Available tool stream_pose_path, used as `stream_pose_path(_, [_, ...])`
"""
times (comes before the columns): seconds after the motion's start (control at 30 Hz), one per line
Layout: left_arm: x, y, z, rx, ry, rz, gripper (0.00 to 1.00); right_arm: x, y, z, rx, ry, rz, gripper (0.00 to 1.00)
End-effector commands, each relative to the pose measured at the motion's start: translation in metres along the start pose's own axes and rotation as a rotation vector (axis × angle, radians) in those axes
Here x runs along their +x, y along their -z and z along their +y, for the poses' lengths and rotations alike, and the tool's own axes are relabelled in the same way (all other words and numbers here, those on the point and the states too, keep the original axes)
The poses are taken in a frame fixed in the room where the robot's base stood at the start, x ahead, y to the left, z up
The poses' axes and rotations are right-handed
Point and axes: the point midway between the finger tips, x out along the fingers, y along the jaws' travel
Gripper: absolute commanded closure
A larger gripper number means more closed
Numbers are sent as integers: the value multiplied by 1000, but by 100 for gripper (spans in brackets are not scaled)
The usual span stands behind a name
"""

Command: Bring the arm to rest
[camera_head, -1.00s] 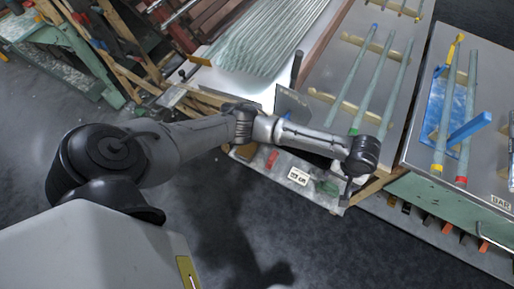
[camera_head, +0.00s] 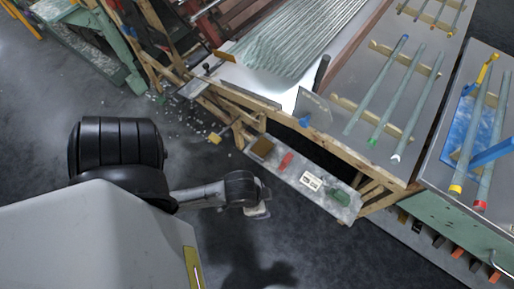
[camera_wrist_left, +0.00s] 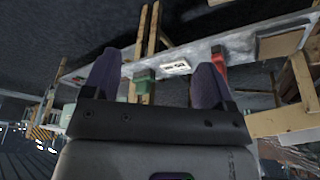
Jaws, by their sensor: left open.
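My left arm is folded in close to my body in the head view, its forearm low at the lower middle. My left gripper (camera_head: 258,210) hangs over the dark floor, apart from the benches. In the left wrist view its two dark fingers (camera_wrist_left: 156,80) stand wide apart with nothing between them. Beyond them a grey shelf (camera_wrist_left: 200,50) shows with a red item (camera_wrist_left: 219,62) and a green item (camera_wrist_left: 143,76) on it. My right gripper is not in view.
The low shelf (camera_head: 268,160) on the wooden frame lies ahead. Glass tubes (camera_head: 300,45) lie in a bundle on a white bench, and several tubes with coloured ends (camera_head: 400,95) rest on racks at right. Open floor surrounds the gripper.

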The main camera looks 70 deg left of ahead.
Motion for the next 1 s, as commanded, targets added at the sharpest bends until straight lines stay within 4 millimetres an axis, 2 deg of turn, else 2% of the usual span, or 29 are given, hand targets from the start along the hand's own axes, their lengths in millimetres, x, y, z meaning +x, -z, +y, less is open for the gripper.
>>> stream_pose_path(0.03, [-3, -7, -4, 7, 14, -5, 22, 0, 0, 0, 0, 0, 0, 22])
stream_pose_path(0.2, [-8, -14, -10, 26, 40, -9, 22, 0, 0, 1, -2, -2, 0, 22])
stream_pose_path(0.5, [-9, -14, -10, 27, 40, -9, 22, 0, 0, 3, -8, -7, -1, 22])
stream_pose_path(0.63, [-15, -12, -10, 27, 39, -9, 22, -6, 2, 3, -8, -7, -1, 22])
stream_pose_path(0.77, [-30, -7, -10, 27, 39, -9, 22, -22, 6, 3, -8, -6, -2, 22])
stream_pose_path(0.87, [-49, -1, -10, 26, 39, -9, 22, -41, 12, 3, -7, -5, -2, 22])
stream_pose_path(1.0, [-85, 11, -9, 26, 39, -9, 22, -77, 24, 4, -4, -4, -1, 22])
